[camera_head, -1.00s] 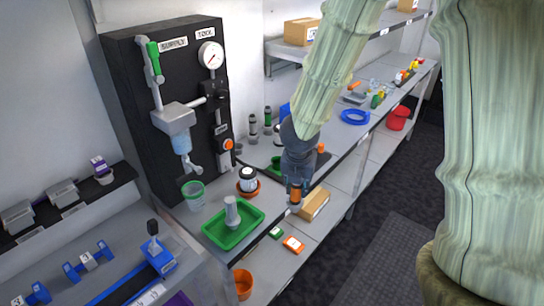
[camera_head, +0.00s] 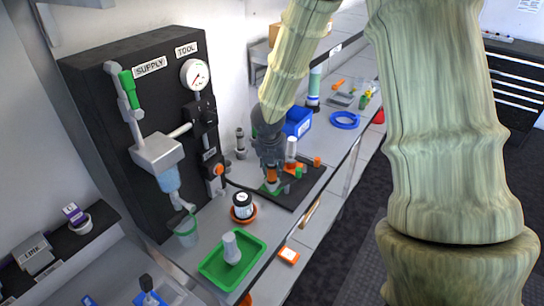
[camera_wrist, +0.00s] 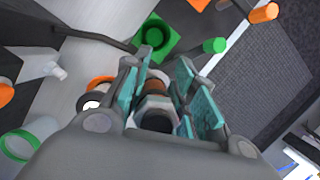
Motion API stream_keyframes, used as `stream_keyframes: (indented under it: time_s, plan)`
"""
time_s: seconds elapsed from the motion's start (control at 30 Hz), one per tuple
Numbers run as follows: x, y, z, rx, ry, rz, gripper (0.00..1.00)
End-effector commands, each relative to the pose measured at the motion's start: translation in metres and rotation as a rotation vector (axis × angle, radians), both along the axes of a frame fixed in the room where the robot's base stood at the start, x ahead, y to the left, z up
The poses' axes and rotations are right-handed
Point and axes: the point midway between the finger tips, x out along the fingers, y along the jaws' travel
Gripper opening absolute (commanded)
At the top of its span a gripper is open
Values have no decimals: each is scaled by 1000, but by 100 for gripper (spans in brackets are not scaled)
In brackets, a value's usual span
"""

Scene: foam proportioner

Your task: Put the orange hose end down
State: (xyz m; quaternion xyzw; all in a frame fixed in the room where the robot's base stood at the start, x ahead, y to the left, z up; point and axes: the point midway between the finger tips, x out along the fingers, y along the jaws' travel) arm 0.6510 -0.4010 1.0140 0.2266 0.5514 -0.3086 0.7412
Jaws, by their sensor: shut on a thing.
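My gripper (camera_head: 270,166) is shut on the orange hose end (camera_head: 272,176), low over the black mat on the bench. In the wrist view, the gripper (camera_wrist: 160,72) has its teal pads either side of the hose end (camera_wrist: 155,86), which shows an orange-brown band and a dark hexagonal part. A green block with a round dark hole (camera_wrist: 157,38) lies just beyond the fingertips. In the head view the green block (camera_head: 270,188) shows partly below the hose end. I cannot tell whether the hose end touches it.
The black mat (camera_head: 312,186) also bears an orange cylinder (camera_head: 317,162) and a white-and-orange piece (camera_head: 291,150). A dark-lidded jar (camera_head: 242,203) and green tray (camera_head: 213,268) stand nearer. The black supply panel (camera_head: 90,110) is left; a blue bin (camera_head: 299,122) stands behind.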

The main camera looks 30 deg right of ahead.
Motion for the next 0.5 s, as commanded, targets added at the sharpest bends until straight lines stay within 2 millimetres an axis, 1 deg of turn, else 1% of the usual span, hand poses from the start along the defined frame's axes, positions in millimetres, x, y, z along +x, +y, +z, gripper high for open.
stream_keyframes:
  time_s: [0.03,0.3,0.4,0.5]
  plan:
    - [9,-5,4,0,0,-1,0]
    - [49,-30,-2,1,-1,0,0]
    - [60,-35,-4,1,-1,3,0]
    - [66,-39,-5,0,-2,2,0]
